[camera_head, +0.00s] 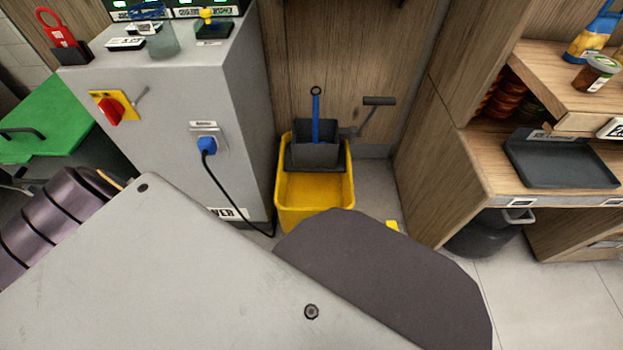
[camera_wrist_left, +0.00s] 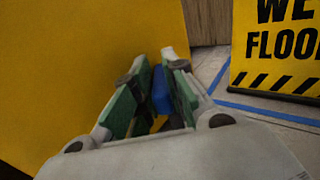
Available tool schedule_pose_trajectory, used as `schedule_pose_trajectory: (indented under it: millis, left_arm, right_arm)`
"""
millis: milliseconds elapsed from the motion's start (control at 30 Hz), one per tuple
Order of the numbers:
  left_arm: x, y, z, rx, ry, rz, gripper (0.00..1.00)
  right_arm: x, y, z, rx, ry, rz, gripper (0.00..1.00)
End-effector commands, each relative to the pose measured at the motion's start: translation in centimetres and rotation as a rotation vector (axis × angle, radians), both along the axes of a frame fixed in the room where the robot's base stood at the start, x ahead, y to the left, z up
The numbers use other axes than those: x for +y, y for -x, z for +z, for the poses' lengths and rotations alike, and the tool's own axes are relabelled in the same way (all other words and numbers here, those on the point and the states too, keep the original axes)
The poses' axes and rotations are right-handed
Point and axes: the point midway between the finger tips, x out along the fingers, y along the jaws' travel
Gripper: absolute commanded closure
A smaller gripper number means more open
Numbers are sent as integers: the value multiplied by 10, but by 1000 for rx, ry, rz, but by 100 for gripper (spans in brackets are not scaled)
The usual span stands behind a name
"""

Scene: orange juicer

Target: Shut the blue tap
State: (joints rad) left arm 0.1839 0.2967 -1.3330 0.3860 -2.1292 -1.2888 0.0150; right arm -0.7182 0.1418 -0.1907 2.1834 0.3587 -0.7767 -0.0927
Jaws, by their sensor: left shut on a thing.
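In the left wrist view a blue piece (camera_wrist_left: 160,92), apparently the blue tap, sits between the two green-padded fingers of my left gripper (camera_wrist_left: 154,63). The gripper is shut on it. The fingers hide most of the tap, so I cannot tell which way it is turned. A large yellow wall stands close behind and left of the fingers, apparently the side of the yellow mop bucket (camera_head: 315,190). In the head view my own arm covers the foreground, and neither gripper nor the tap shows there.
A yellow wet-floor sign (camera_wrist_left: 285,45) stands right of the gripper on tiles with blue tape lines. The grey cabinet (camera_head: 178,120) with a blue plug (camera_head: 207,146) is left of the bucket. Wooden shelving (camera_head: 465,165) and a dark bin (camera_head: 485,235) are right.

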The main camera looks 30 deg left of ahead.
Motion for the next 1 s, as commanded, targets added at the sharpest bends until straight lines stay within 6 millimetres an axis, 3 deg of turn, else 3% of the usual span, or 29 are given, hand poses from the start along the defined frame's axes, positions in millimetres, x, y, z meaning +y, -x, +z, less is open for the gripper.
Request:
schedule_pose_trajectory:
  millis: [433,467,500,1000]
  left_arm:
    - [1,0,0,1,0,-37,100]
    - [1,0,0,1,0,-37,82]
    - [1,0,0,1,0,-37,77]
    - [2,3,0,2,0,-37,77]
  right_arm:
    - [0,7,-7,17,2,0,100]
    - [0,7,-7,17,2,0,100]
    - [0,7,-7,17,2,0,100]
    - [0,2,-2,5,1,1,100]
